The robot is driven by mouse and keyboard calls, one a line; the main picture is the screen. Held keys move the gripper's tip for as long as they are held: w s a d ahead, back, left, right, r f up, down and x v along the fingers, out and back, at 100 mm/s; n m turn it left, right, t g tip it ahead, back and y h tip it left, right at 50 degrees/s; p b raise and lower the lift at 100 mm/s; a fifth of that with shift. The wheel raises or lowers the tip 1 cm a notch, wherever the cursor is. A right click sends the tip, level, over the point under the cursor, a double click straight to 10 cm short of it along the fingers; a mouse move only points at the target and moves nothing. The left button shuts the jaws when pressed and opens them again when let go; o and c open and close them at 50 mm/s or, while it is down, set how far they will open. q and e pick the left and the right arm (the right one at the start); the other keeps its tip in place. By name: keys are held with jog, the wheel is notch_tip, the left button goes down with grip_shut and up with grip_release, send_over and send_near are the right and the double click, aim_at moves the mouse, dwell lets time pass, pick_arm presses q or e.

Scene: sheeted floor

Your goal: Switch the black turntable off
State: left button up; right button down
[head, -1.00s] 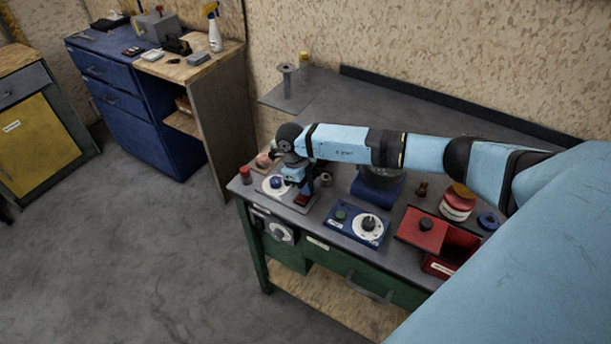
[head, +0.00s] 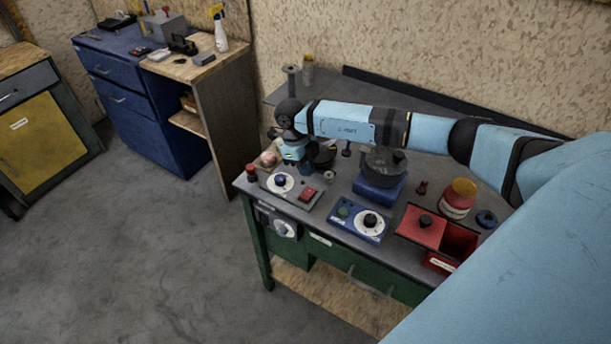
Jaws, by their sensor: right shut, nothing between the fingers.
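A dark round turntable (head: 385,160) on a blue base (head: 379,189) stands mid-bench, right of my right gripper. Another dark round piece (head: 323,156) shows just behind the gripper, partly hidden; I cannot tell which is the black turntable. A grey control box (head: 294,194) at the front left carries a dial with a blue knob (head: 281,181) and a red switch (head: 308,195). A blue control box (head: 357,222) carries a green button (head: 343,211) and a dial with a black knob (head: 371,220). My right gripper (head: 302,168) is shut and empty, behind the grey box. My left gripper is not in view.
A red open box (head: 460,242), a red jar (head: 459,198) and a dark blue ring (head: 487,219) stand at the bench's right. A red-topped object (head: 251,172) is at the left corner. My right arm crosses above the bench's rear.

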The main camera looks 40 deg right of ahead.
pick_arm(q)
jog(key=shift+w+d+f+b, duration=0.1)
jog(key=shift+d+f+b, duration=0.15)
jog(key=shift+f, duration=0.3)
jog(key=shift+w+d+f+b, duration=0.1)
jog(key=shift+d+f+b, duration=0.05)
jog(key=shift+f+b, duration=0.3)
pick_arm(e)
jog(key=w+v, duration=0.1)
jog(key=v, duration=0.5)
jog(key=shift+d+r, duration=0.2)
jog(key=shift+d, duration=0.45)
jog(key=shift+w, duration=0.1)
